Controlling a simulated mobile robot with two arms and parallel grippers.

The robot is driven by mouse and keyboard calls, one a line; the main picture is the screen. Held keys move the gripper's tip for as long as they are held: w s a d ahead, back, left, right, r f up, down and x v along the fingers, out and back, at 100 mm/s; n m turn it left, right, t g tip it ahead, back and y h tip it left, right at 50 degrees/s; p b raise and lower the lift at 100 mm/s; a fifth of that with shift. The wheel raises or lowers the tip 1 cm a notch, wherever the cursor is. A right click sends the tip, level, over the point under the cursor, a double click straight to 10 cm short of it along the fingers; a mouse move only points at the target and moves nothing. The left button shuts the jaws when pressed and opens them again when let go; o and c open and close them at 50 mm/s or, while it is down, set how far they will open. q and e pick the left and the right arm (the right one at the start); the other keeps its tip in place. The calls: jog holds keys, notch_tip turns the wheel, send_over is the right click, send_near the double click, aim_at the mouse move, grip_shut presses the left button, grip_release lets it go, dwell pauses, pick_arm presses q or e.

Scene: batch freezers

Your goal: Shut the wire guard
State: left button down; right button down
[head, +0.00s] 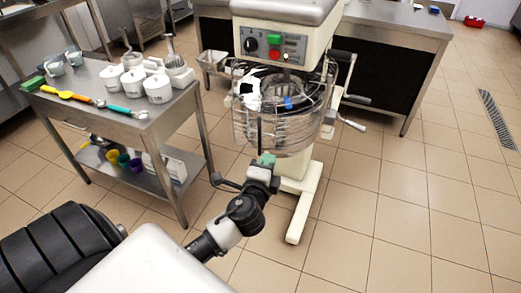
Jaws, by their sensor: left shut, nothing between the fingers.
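The wire guard (285,147) is a round cage of metal wires below the head of a white mixer (281,22). It curves round the front of the mixing space, and I cannot tell from this view whether it is fully closed. A small blue part (288,102) shows among the wires. My left gripper (266,160) is shut and empty, just in front of the guard's lower front. I cannot tell whether it touches the wires. My right gripper is not in view.
A steel trolley (185,128) stands to the left, with white tubs (158,88) and coloured spatulas (75,97) on top. A steel bench (400,22) stands behind the mixer. The tiled floor to the right is clear up to a drain grate (496,118).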

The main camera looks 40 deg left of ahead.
aim_at(260, 153)
pick_arm(q)
jog(key=shift+w+a+p, duration=0.1)
jog(key=shift+w+a, duration=0.15)
jog(key=shift+a, duration=0.35)
jog(key=shift+w+a+p, duration=0.1)
jog(key=shift+w+a, duration=0.2)
jog(key=shift+a, duration=0.3)
jog(key=shift+w+a+p, duration=0.1)
jog(key=shift+w+a, duration=0.15)
jog(key=shift+a, duration=0.35)
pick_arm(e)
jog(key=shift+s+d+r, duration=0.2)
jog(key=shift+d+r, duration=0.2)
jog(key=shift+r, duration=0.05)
